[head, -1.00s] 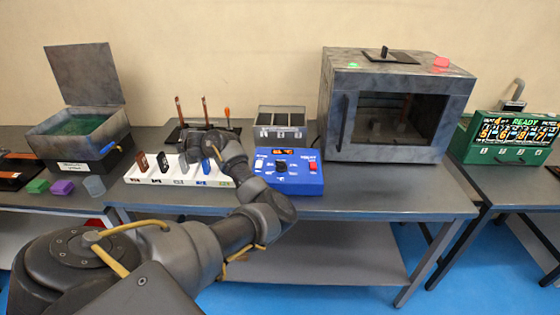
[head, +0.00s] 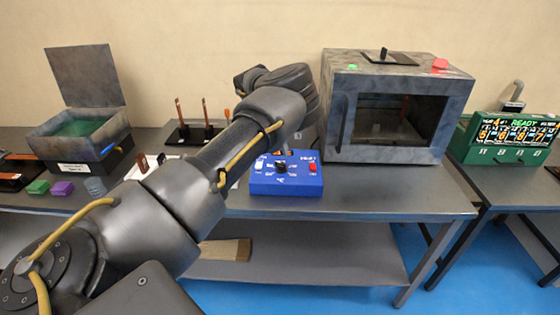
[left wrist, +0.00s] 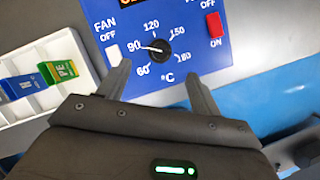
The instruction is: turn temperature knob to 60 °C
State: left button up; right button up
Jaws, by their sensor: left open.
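The temperature knob (left wrist: 158,51) is a black dial on the blue control box (left wrist: 180,75). Its white pointer points left, at about the 90 mark; the 60 mark sits below and to the left of it. In the head view the knob (head: 281,168) is on top of the box (head: 290,186), in front of the oven. My left gripper (left wrist: 156,69) is open and empty. In the left wrist view its fingers point toward the dial, one to each side of its lower edge, with no contact visible.
The box also carries a white fan switch (left wrist: 114,56) and a red switch (left wrist: 214,24). A white compartment tray (left wrist: 60,55) with coloured pieces lies to the left. The grey oven (head: 400,105) stands behind right. The bench right of the box is clear.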

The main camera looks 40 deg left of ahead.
aim_at(280, 163)
pick_arm(q)
jog(key=p+x, duration=0.2)
jog(key=x, duration=0.5)
jog(key=shift+w+f, duration=0.1)
jog(key=shift+f, duration=0.1)
jog(key=shift+w+f, duration=0.25)
jog(key=shift+f, duration=0.45)
jog(key=shift+c, duration=0.3)
jog(key=c, duration=0.9)
jog(key=shift+c, duration=0.2)
